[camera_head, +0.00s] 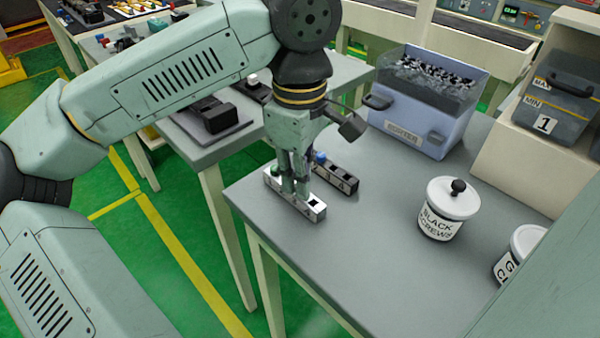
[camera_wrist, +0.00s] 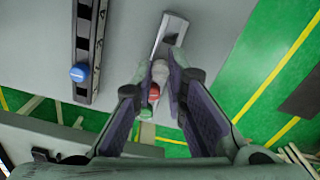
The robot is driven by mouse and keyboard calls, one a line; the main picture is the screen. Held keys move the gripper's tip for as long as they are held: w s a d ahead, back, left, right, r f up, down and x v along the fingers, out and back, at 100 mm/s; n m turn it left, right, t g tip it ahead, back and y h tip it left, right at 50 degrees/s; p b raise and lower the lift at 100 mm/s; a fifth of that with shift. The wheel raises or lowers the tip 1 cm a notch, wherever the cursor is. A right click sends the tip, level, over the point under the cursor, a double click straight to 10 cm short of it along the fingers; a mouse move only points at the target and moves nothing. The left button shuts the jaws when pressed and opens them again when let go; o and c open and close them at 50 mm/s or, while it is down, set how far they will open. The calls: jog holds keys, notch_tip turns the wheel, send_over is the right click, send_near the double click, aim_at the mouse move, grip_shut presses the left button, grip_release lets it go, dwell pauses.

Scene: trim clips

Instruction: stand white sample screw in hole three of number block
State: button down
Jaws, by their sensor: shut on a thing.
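My gripper (camera_head: 294,182) is over the light metal block (camera_head: 312,210) near the table's left edge. In the wrist view its fingertips (camera_wrist: 161,68) are shut around a whitish screw head (camera_wrist: 160,72), which I take for the white sample screw. It appears in line with the holes of the light block (camera_wrist: 172,28); I cannot tell whether its shank is in a hole. A red screw (camera_wrist: 153,92) and a green one (camera_wrist: 148,112) are behind it along that block. A dark block (camera_head: 346,183) with a blue screw (camera_head: 320,157) lies beside it. Block markings are too small to read surely.
A blue-grey bin (camera_head: 435,140) of screws stands at the table's back. A jar labelled black screws (camera_head: 440,225) stands to the right, with another jar (camera_head: 510,262) partly hidden farther right. The table front between the light block and jars is clear.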

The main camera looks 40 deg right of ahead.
jog(key=c, duration=1.5)
grip_release()
jog(key=shift+c, duration=0.2)
notch_tip(320, 180, up, 12)
